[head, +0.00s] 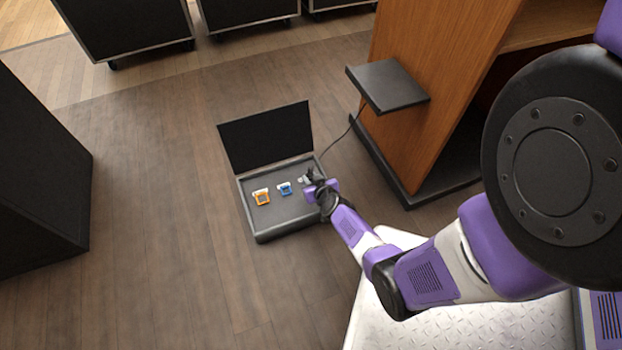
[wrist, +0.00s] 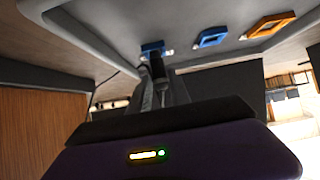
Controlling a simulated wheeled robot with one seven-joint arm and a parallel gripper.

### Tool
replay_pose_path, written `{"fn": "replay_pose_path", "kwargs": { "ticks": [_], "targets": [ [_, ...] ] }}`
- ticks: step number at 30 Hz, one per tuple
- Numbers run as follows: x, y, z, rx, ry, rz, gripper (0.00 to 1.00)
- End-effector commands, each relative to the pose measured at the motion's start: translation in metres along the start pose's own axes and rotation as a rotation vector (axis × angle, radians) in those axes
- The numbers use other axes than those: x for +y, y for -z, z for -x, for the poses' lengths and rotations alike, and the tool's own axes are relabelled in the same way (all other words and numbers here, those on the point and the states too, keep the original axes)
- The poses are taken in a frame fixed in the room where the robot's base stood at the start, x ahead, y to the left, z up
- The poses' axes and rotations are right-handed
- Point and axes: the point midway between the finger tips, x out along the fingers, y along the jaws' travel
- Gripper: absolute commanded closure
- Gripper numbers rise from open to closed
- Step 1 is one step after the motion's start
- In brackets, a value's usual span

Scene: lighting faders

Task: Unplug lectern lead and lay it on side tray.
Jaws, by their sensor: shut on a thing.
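An open floor box (head: 248,222) holds an orange-framed socket (head: 262,197) and a blue-framed socket (head: 285,189). My gripper (head: 309,178) is at the right end of this row, low over the panel. It is shut on the lectern lead's plug, mostly hidden by the fingers. The dark lead (head: 344,142) runs from the lectern side to my gripper. In the wrist view my gripper (wrist: 158,72) points at another blue-framed socket (wrist: 152,47); I cannot tell whether the plug is seated in it. The black side tray (head: 388,84) on the lectern is bare.
The wooden lectern (head: 425,90) stands right of the box on a dark plinth. The box's raised black lid (head: 266,137) stands behind the panel. A black cabinet (head: 35,180) is at the left. Wheeled cases (head: 125,25) line the back. Floor left of the box is clear.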

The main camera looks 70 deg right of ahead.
Motion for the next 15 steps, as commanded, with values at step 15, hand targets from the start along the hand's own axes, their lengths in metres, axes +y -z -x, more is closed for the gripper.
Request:
{"fn": "replay_pose_path", "kwargs": {
  "ticks": [15],
  "targets": [
    [0.0,0.022,0.015,0.001,0.0,0.0,1.0]
  ]
}}
